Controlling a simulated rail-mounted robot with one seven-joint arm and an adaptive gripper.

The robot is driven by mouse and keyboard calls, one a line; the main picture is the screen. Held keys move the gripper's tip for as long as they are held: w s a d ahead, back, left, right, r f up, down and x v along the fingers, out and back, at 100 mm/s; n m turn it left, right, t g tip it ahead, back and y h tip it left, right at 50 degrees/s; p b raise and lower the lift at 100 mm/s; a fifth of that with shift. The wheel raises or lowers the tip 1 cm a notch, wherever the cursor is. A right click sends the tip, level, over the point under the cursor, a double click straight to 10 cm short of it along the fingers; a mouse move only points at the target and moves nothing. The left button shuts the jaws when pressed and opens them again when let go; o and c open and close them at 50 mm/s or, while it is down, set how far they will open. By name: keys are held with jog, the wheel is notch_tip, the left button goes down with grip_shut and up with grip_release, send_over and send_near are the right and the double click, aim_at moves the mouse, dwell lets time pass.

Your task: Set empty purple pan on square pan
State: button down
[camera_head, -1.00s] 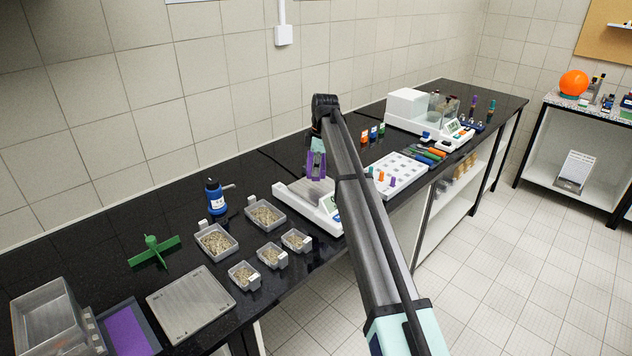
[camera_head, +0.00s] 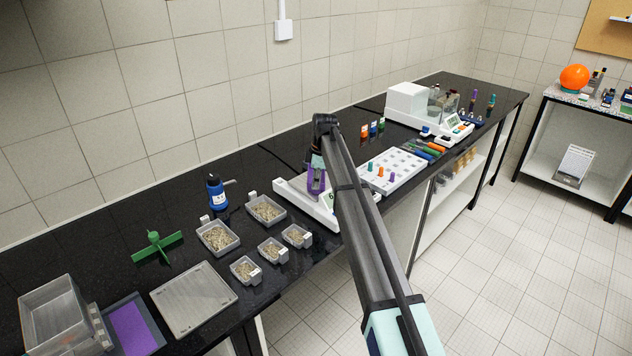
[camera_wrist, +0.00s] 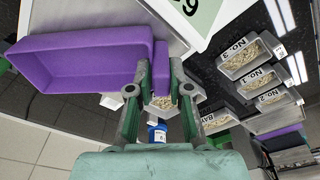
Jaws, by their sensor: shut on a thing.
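The purple pan (camera_wrist: 85,62) is a shallow, empty-looking tray; it fills the upper left of the wrist view. My gripper (camera_wrist: 160,68) is shut on its tab, at the pan's right end. In the head view the purple pan (camera_head: 315,180) is at the white balance (camera_head: 326,216), and my arm partly covers both. The balance's square pan (camera_wrist: 90,12) shows as a light grey plate behind the purple pan in the wrist view. I cannot tell whether the purple pan touches it. Part of the balance's display (camera_wrist: 192,12) shows.
Several sample trays with grains (camera_head: 217,237) stand left of the balance, near a blue bottle (camera_head: 216,193). A white rack (camera_head: 392,170) stands to its right. A green cross-shaped piece (camera_head: 156,246), a flat grey plate (camera_head: 193,298) and another purple-bottomed tray (camera_head: 134,328) lie farther left.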

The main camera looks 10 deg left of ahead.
jog(key=c, duration=1.1)
grip_release()
jog(key=shift+f, duration=0.1)
jog(key=r+b, duration=0.1)
jog(key=r, duration=0.3)
jog(key=d+r+b, duration=0.1)
jog(key=r, duration=0.3)
jog(key=r+b, duration=0.1)
jog(key=r, duration=0.3)
jog(key=shift+d+r, duration=0.15)
jog(key=shift+d, duration=0.1)
jog(key=shift+w, duration=0.1)
